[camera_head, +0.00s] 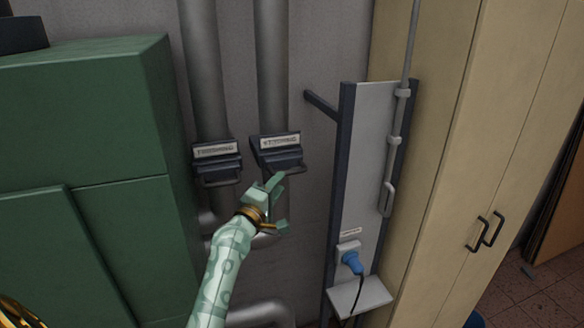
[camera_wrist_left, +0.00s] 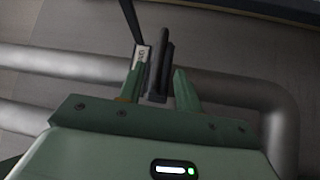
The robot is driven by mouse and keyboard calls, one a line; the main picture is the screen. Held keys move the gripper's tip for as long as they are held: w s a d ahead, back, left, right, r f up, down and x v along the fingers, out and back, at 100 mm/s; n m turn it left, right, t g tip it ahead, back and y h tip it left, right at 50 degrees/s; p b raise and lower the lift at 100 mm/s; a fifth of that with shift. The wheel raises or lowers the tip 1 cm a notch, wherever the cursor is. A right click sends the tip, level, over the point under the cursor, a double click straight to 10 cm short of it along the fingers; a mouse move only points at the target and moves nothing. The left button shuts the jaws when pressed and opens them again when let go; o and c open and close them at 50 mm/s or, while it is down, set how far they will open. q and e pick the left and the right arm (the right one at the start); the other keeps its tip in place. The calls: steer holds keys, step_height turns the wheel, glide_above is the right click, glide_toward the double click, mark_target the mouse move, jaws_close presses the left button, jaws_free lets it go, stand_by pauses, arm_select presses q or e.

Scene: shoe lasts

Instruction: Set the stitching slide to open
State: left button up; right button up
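The stitching slide (camera_head: 280,158) is a dark box with a white label on the right of two vertical grey pipes. Its label is blurred but reads like "STITCHING". My left gripper (camera_head: 279,204) is just below and in front of it, with its green fingers spread apart. In the left wrist view, the slide's dark edge (camera_wrist_left: 163,70) and label stand upright in the picture between the fingertips of my left gripper (camera_wrist_left: 160,88). Contact with the fingers cannot be made out. The slide's handle is partly hidden by the gripper in the head view. My right gripper is not visible.
A similar labelled slide (camera_head: 217,165) sits on the left pipe. A green cabinet (camera_head: 85,130) stands at the left. A grey panel (camera_head: 367,150) with a rod and blue plug (camera_head: 352,262) is at the right, beside a beige cupboard (camera_head: 500,130). Horizontal pipes run below.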

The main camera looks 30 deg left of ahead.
mark_target(287, 168)
arm_select(q)
steer(key=w, duration=0.8)
steer(key=shift+a+r, duration=0.3)
steer(key=shift+r, duration=0.15)
jaws_close()
